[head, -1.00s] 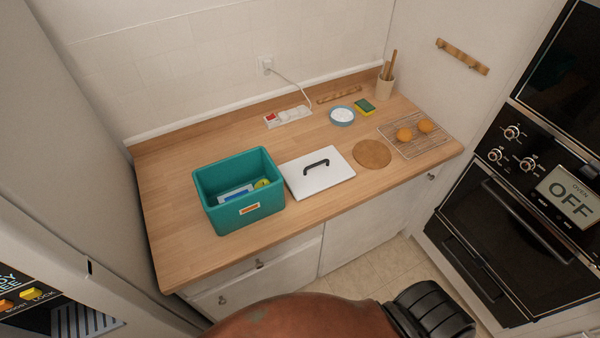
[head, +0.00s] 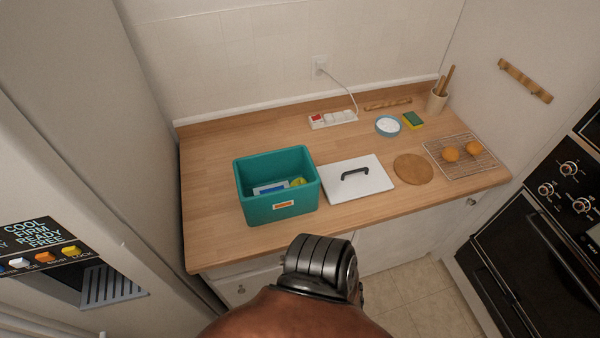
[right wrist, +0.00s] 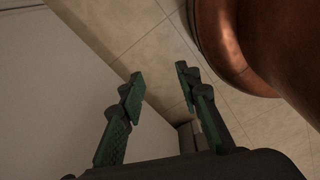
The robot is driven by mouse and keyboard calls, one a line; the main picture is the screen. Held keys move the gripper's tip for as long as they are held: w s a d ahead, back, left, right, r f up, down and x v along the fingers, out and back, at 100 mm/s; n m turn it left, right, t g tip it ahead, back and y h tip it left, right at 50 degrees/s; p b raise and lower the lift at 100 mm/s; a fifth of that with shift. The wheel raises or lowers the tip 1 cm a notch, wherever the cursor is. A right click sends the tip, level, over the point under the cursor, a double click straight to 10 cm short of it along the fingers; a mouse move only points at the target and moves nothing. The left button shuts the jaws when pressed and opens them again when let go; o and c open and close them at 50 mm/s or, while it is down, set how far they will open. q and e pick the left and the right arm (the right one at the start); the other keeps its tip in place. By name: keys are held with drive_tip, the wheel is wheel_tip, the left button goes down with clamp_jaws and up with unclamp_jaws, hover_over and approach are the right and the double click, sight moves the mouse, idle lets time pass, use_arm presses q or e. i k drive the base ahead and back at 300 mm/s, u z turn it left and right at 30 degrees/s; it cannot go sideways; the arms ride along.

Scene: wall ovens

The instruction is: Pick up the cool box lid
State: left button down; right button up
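The cool box lid is a white flat panel (head: 373,184) with a black arched handle (head: 355,172). It lies on the wooden counter in the head view, just right of the teal cool box (head: 275,211). The cool box is open on top and holds a blue and white item and a yellow-green item. My right gripper (right wrist: 158,80) shows in the right wrist view with its two fingers apart and nothing between them, over floor tiles. The lid is not in that view. My left gripper is not in view.
The wooden counter (head: 222,239) also bears a power strip (head: 333,119), a blue-rimmed dish (head: 388,126), a sponge (head: 412,120), a round cork mat (head: 413,169) and a wire rack (head: 474,167) with orange-brown round items. An oven (head: 518,250) stands right; a tall appliance (head: 60,205) stands left.

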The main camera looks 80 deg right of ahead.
sight(347, 180)
drive_tip(key=u, duration=0.2)
drive_tip(key=k, duration=1.2)
drive_tip(key=z, duration=1.7)
drive_tip(key=i, duration=0.4)
drive_tip(key=z, duration=0.05)
